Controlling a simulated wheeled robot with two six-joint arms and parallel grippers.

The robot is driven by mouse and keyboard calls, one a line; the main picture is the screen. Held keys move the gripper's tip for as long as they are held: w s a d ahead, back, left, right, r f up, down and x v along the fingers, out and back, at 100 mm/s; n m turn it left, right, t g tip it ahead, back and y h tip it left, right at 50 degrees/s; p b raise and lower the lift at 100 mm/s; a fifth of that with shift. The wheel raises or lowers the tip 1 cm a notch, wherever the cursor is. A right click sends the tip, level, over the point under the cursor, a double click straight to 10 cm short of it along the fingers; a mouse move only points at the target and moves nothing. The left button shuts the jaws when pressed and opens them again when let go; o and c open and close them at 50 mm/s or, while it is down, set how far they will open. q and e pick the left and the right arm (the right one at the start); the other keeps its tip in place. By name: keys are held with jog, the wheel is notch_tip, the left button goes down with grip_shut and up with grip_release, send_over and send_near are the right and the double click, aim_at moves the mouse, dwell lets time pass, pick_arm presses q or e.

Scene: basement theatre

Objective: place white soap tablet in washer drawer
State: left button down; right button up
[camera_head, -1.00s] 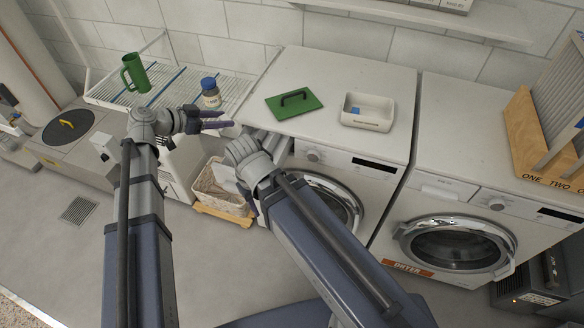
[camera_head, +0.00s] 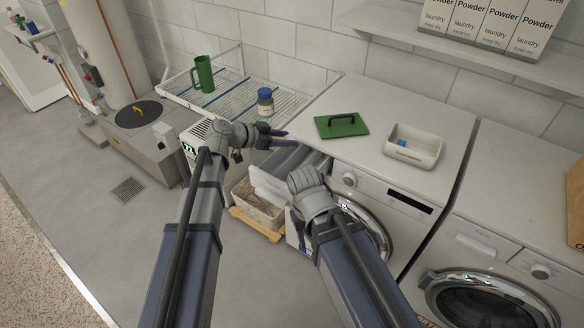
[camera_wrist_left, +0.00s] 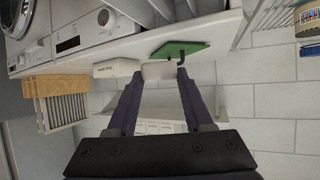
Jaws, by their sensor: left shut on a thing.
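My left gripper (camera_head: 282,139) is beside the near left corner of the washer top. In the left wrist view it is shut on a small white block (camera_wrist_left: 160,71), the white soap tablet, at its fingertips. The tablet cannot be made out in the head view. The washer drawer (camera_head: 309,162) is pulled out at the washer's upper left, just below and right of the left gripper. Its compartments also show in the left wrist view (camera_wrist_left: 160,10). My right gripper (camera_head: 302,235) hangs low in front of the washer, its fingers mostly hidden by its own wrist.
A green lid with a black handle (camera_head: 341,125) and a white tray (camera_head: 414,154) with a blue tablet (camera_head: 401,143) lie on the washer. A wire rack (camera_head: 228,96) carries a green mug (camera_head: 203,74) and a blue-capped jar (camera_head: 265,102). A basket (camera_head: 258,208) stands below.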

pick_arm(q)
notch_tip(320, 180, down, 6)
jog(key=b, duration=0.4)
jog(key=shift+r+b, duration=0.25)
jog(key=shift+b, duration=0.05)
jog(key=shift+f, duration=0.1)
notch_tip(320, 180, down, 4)
jog(key=b, duration=0.3)
jog(key=shift+r+b, duration=0.25)
jog(key=shift+b, duration=0.1)
jog(key=shift+f+b, duration=0.65)
jog(key=shift+r, duration=0.1)
jog(key=shift+c, duration=1.5)
grip_release()
